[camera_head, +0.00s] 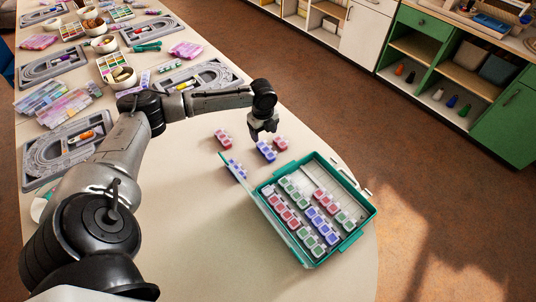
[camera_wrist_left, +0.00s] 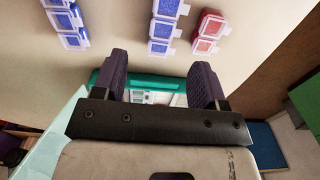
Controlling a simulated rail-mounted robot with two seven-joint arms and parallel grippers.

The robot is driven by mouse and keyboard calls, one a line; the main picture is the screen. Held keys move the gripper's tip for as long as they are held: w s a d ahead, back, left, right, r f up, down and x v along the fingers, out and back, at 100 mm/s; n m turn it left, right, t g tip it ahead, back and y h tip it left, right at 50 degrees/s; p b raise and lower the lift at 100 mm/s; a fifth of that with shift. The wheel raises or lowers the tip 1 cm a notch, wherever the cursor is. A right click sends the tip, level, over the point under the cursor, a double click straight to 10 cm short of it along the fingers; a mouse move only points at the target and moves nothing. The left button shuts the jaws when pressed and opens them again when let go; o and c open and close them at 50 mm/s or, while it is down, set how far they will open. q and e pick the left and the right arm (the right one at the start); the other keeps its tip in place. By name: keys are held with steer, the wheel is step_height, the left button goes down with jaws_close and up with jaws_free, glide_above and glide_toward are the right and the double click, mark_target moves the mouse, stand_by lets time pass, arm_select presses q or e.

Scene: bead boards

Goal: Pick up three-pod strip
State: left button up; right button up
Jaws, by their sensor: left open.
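My left gripper (camera_head: 263,130) hangs open above the table, just beyond the loose pod strips. It is empty, with its two dark fingers apart in the left wrist view (camera_wrist_left: 160,76). A blue strip (camera_head: 266,151) lies just below the gripper; in the wrist view it shows three pods (camera_wrist_left: 163,27). A short red strip (camera_head: 280,144) lies beside it, with two pods showing in the wrist view (camera_wrist_left: 207,32). Another blue strip (camera_head: 236,168) lies nearer the box, and another red strip (camera_head: 222,138) lies to the left. My right gripper is out of view.
Grey bead boards (camera_head: 62,62), bowls and colourful cases fill the table's far left. The tabletop (camera_head: 200,230) left of the box is clear. The table's rounded edge lies beyond the box.

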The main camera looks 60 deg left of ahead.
arm_select(q)
glide_above(266, 149)
steer(key=f, duration=0.3)
steer(key=f+b, duration=0.1)
steer(key=shift+s+a+f, duration=0.25)
steer(key=shift+a+f, duration=0.05)
steer(key=shift+f, duration=0.05)
steer(key=shift+w+d+f+b, duration=0.15)
steer(key=shift+f+b, duration=0.3)
steer(key=shift+f, duration=0.7)
steer(key=shift+w+d+f+b, duration=0.1)
steer(key=shift+f+b, duration=0.35)
steer(key=shift+f, duration=1.05)
steer(key=shift+c, duration=0.8)
steer(key=c, duration=0.7)
steer(key=shift+o, duration=0.2)
steer(key=shift+r, duration=0.1)
